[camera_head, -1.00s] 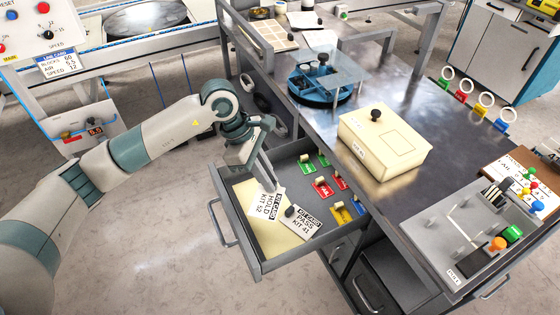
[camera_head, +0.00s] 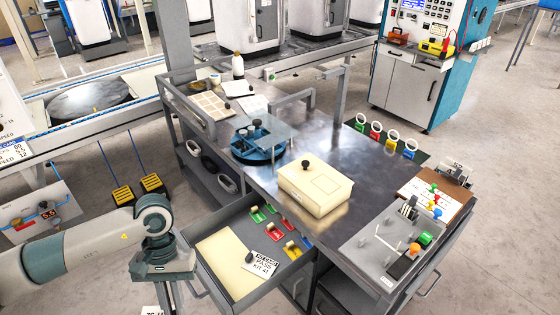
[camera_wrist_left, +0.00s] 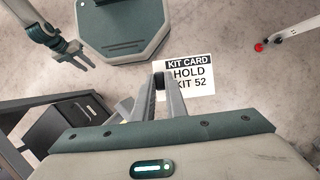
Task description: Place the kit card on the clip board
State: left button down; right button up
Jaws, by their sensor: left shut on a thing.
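The kit card (camera_wrist_left: 190,76), white and printed HOLD KIT 52, is in my left gripper (camera_wrist_left: 165,84), which is shut on its edge in the left wrist view. In the head view my left gripper (camera_head: 170,292) is left of the open drawer, and only a corner of the card (camera_head: 151,312) shows at the bottom edge. A brown board (camera_head: 461,202) with a white sheet, apparently the clip board, lies at the right of the bench, far from this gripper. My right gripper (camera_wrist_left: 76,56) appears open and empty in the left wrist view.
The open drawer (camera_head: 216,292) holds another card (camera_head: 264,262), PASS KIT 41, and several coloured tags. A cream box (camera_head: 316,190) and a blue round fixture (camera_head: 258,145) stand on the bench. A grey tray (camera_head: 372,247) with parts adjoins the board.

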aim_at(443, 186)
jog(key=k, duration=1.25)
jog(key=u, duration=1.2)
jog(key=l, duration=1.95)
jog(key=k+l, duration=0.15)
jog(key=l, duration=3.7)
